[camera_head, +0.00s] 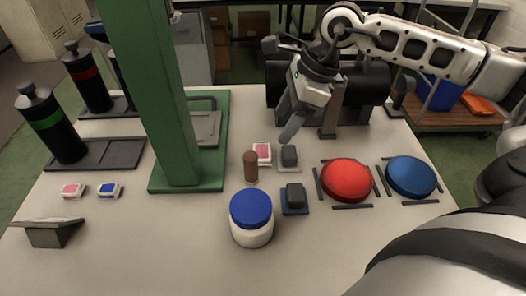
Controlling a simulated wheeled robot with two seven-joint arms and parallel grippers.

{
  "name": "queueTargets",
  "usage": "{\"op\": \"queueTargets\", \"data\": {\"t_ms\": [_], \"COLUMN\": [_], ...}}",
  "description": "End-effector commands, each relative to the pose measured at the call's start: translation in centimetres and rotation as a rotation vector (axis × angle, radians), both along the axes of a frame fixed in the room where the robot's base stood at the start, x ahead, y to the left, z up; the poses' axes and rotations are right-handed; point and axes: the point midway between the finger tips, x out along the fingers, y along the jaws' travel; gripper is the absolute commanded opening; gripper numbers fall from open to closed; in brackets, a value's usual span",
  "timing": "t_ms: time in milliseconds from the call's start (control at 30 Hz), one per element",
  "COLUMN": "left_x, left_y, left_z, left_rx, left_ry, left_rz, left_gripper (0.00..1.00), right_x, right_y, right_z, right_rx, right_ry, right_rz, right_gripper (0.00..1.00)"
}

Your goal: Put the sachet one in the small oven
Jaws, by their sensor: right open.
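My right gripper (291,130) points down over the middle of the table, above and close to a small dark grey block (289,156) on a pale base. It is open and looks empty; its fingers overlap in this view. A small white packet with a pink-red face (262,149) lies just left of that block. Two similar flat packets, one pink (72,190) and one blue (108,190), lie at the left. I cannot tell which is sachet one. A black drum-shaped unit (362,84), possibly the small oven, stands behind the gripper, partly hidden by it. My left gripper is out of view.
A green press column (165,90) stands left of centre. A blue-lidded white jar (251,220), a brown cylinder (250,166) and a dark block on a blue base (295,198) stand near the middle. Red (346,180) and blue (411,177) domes sit right. Dark bottles stand left.

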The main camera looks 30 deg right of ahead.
Motion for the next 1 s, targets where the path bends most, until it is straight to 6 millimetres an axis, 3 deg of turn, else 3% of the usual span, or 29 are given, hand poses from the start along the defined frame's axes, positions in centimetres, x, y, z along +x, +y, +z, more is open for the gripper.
{"op": "queueTargets", "data": {"t_ms": [100,367,633,933,967,1000], "left_x": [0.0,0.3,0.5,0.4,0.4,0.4], "left_y": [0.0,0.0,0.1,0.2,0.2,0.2], "left_z": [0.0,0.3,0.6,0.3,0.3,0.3], "left_rx": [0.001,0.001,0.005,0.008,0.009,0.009], "left_ry": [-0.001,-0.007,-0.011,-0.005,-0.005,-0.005], "left_rz": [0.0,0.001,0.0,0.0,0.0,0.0], "left_gripper": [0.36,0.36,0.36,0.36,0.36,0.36], "right_x": [0.4,0.8,1.5,1.6,1.6,1.6], "right_y": [0.7,1.4,3.1,3.2,3.2,3.2], "right_z": [-1.8,-3.4,-6.9,-7.5,-7.5,-7.5], "right_rx": [0.001,0.002,0.003,0.0,0.0,0.0], "right_ry": [0.002,0.001,0.002,0.0,0.0,0.0], "right_rz": [0.0,0.0,0.0,-0.001,-0.001,-0.001], "right_gripper": [0.64,0.64,0.64,0.64,0.61,0.5]}}
